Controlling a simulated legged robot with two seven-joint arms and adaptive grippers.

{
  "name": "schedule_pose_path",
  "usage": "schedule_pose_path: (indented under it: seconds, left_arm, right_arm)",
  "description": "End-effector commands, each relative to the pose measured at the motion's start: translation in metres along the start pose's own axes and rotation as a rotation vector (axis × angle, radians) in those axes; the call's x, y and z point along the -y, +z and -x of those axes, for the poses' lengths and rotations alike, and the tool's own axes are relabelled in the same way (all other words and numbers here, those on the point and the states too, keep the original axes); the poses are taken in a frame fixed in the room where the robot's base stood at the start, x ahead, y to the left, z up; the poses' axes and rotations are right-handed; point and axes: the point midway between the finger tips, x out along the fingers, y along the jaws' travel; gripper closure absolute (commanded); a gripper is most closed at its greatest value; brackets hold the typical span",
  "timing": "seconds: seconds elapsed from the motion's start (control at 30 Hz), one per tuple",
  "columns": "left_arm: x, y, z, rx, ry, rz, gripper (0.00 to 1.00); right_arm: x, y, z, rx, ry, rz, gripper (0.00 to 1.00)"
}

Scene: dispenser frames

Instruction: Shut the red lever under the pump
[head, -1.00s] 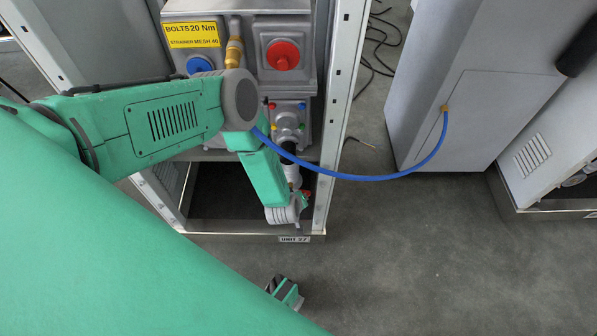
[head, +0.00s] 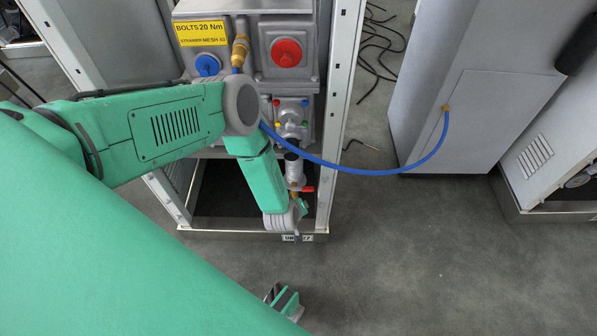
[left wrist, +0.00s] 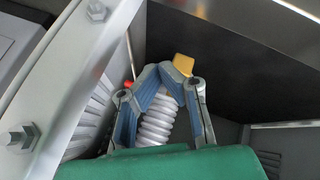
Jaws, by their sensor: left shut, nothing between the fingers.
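The red lever (head: 307,189) sticks out to the right of the pale pipe under the pump (head: 290,122), low in the open cabinet. In the left wrist view a small red bit (left wrist: 128,84), likely the lever, shows just left of the fingers. My left gripper (left wrist: 165,71) is shut and empty, its fingertips together in front of a yellow fitting (left wrist: 183,64). In the head view my left wrist hangs just below and left of the lever and hides part of the pipe. I cannot tell whether the fingers touch the lever.
The cabinet's right metal post (head: 340,110) stands close beside the lever. A blue hose (head: 370,177) sags across to a grey cabinet (head: 470,90). A white corrugated hose (left wrist: 158,122) runs behind my fingers. The floor (head: 420,260) in front is clear.

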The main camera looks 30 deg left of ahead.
Motion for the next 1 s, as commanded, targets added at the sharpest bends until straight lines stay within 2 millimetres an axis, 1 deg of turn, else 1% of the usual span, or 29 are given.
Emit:
schedule_pose_path:
  seconds: [0.03, 0.1, 0.3, 0.4, 0.5, 0.63, 1.0]
  left_arm:
    - [-0.007, 0.001, 0.010, 0.001, 0.002, 0.000, 1.00]
    - [-0.014, 0.003, 0.020, 0.004, 0.002, 0.000, 1.00]
    - [-0.033, 0.010, 0.051, 0.004, 0.002, 0.000, 1.00]
    - [-0.042, 0.015, 0.066, 0.003, 0.000, 0.000, 1.00]
    - [-0.049, 0.017, 0.075, 0.001, 0.000, 0.000, 1.00]
    - [-0.053, 0.020, 0.082, 0.000, -0.001, -0.001, 1.00]
    - [-0.052, 0.020, 0.081, 0.001, 0.000, 0.001, 1.00]
  right_arm:
    - [0.000, 0.001, 0.007, 0.003, 0.000, 0.000, 0.60]
    - [0.000, 0.000, 0.015, 0.001, 0.000, 0.000, 0.60]
    - [0.000, -0.002, 0.034, -0.001, 0.000, 0.001, 0.60]
    - [0.000, -0.002, 0.041, 0.000, -0.001, 0.001, 0.60]
    - [0.000, -0.003, 0.046, 0.000, 0.000, 0.001, 0.60]
    - [0.000, -0.003, 0.048, 0.000, 0.000, 0.001, 0.60]
    - [0.000, -0.002, 0.048, 0.000, 0.000, 0.000, 0.60]
